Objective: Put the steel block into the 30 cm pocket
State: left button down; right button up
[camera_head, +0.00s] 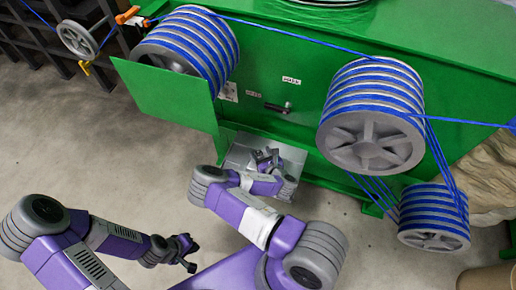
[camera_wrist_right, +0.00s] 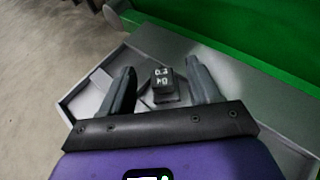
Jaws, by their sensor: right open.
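A small dark block (camera_wrist_right: 162,80) with white markings, apparently the steel block, stands in a grey metal tray (camera_wrist_right: 75,97) in the right wrist view. My right gripper (camera_wrist_right: 158,78) is open, with one finger on each side of the block. Gaps show between fingers and block, so it is not gripped. In the head view my right gripper (camera_head: 265,158) is over the tray (camera_head: 237,156) and largely hides the block. My left gripper (camera_head: 190,255) hangs over the floor at lower left, away from the tray; its jaw opening is too small to judge. I cannot identify the 30 cm pocket.
A green machine (camera_head: 270,60) stands behind the tray, with a green side panel (camera_head: 165,95) jutting out at left. Blue cable runs around large grey drums (camera_head: 370,145) and a lower drum (camera_head: 433,238) at right. Bare concrete floor (camera_head: 70,140) is free at left.

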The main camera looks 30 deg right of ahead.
jog(key=p+v, duration=0.1)
jog(key=v, duration=0.7)
jog(key=shift+p, duration=0.35)
